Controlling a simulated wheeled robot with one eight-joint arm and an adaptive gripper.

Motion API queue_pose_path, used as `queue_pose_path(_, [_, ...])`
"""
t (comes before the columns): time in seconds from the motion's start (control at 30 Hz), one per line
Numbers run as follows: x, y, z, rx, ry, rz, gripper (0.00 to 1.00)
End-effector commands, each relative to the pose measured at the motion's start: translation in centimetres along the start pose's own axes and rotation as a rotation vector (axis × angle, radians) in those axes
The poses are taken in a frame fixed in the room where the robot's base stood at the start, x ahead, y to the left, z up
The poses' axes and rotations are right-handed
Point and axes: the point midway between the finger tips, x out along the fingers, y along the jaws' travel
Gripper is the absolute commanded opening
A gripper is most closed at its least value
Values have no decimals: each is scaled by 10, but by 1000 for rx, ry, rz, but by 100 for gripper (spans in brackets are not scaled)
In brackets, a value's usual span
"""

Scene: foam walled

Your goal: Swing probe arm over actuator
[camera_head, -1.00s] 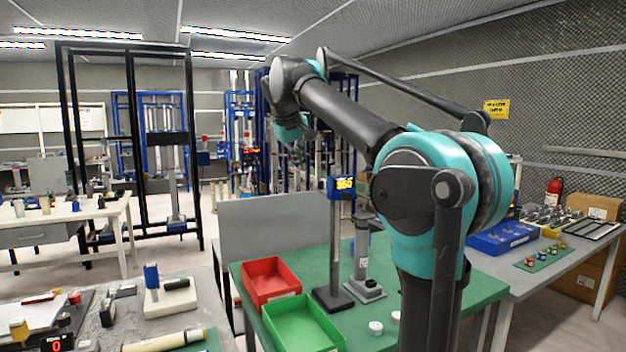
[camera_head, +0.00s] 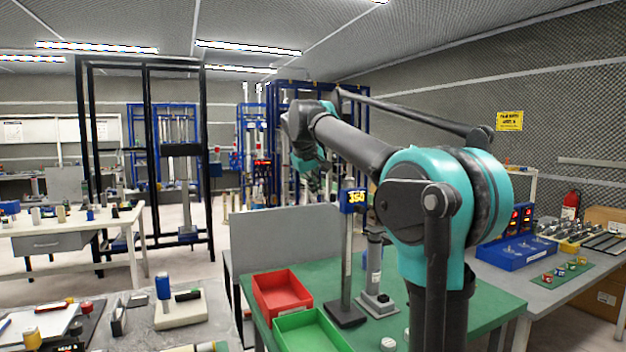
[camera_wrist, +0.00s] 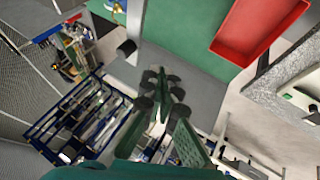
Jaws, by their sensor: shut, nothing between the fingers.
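My gripper (camera_head: 314,182) hangs above and behind the table, left of the blue box in the head view. In the wrist view my gripper (camera_wrist: 163,100) is shut and empty. My arm crosses the right side.
A red tray (camera_head: 281,309) and a green tray (camera_head: 279,338) lie left of the stand. A grey panel (camera_head: 275,240) rises behind the table. A side table at right holds a blue box (camera_head: 515,253). The red tray also shows in the wrist view (camera_wrist: 238,42).

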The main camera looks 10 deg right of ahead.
Motion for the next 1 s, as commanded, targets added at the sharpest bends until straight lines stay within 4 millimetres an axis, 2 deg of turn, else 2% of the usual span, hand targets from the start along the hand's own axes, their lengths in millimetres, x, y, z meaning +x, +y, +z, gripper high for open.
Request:
queue_pose_path(0.13, [29, 0, 0, 2, 0, 0, 0])
queue_pose_path(0.2, [32, 14, 0, 4, -1, 2, 0])
queue_pose_path(0.3, [38, 24, 0, 3, -1, 1, 0])
queue_pose_path(0.53, [43, 35, 0, 0, 0, 0, 0])
queue_pose_path(1.0, [44, 36, 0, 8, -4, 4, 0])
